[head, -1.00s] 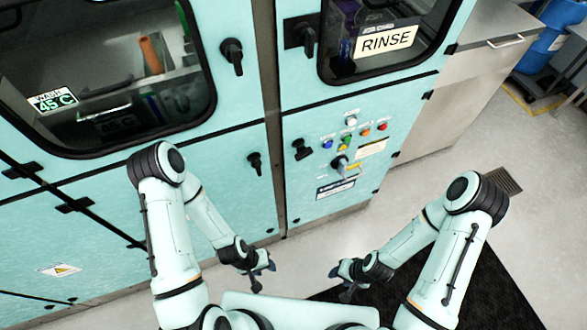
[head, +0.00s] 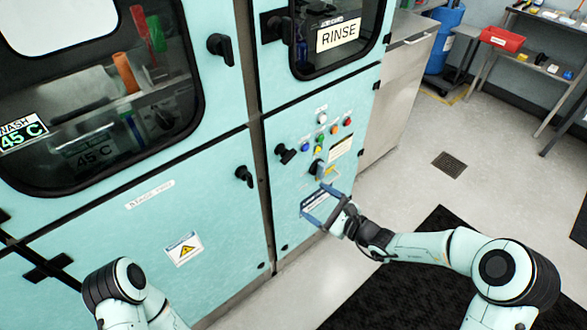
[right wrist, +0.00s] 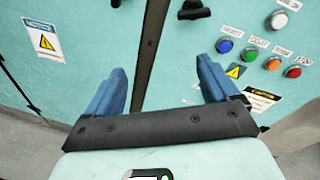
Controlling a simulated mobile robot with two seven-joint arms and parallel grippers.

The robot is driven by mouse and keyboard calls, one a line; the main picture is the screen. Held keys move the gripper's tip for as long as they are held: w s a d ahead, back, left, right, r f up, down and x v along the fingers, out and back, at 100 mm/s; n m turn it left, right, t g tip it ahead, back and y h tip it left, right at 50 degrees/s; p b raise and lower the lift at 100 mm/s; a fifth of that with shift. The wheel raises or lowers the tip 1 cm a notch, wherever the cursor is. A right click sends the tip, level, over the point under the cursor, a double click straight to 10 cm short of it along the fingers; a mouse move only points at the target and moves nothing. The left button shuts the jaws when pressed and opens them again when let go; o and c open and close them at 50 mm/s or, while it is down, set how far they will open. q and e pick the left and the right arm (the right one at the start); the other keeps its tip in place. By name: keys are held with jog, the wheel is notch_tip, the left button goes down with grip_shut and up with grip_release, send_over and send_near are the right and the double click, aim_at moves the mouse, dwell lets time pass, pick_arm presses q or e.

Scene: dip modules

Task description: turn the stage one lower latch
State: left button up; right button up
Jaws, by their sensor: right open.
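A black lower latch (head: 244,176) sits at the right edge of the lower left door. The small label (head: 150,194) on that door starts with "STAGE"; its second word is too blurred to read surely. Another black latch (head: 285,153) is on the control panel door, across the dark seam; it also shows at the top of the right wrist view (right wrist: 193,10). My right gripper (head: 313,200) is open and empty, in front of the control panel door, below and right of both latches. Its blue fingers (right wrist: 162,66) spread either side of the seam. My left gripper is out of view.
Coloured buttons (head: 319,139) and a selector switch (head: 317,167) sit close above my right gripper. Larger upper latches (head: 221,48) are by the windows. A dark mat (head: 400,280) lies on the floor. A table with a red bin (head: 502,38) stands far right.

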aim_at(291, 159)
jog(key=w+d+r+m+t, duration=0.1)
jog(key=w+d+r+t, duration=0.1)
jog(key=w+r, duration=0.15)
jog(key=shift+m+h, duration=0.3)
jog(key=p+x, duration=0.2)
jog(key=x, duration=1)
jog(key=shift+a, duration=0.3)
jog(key=c, duration=1.1)
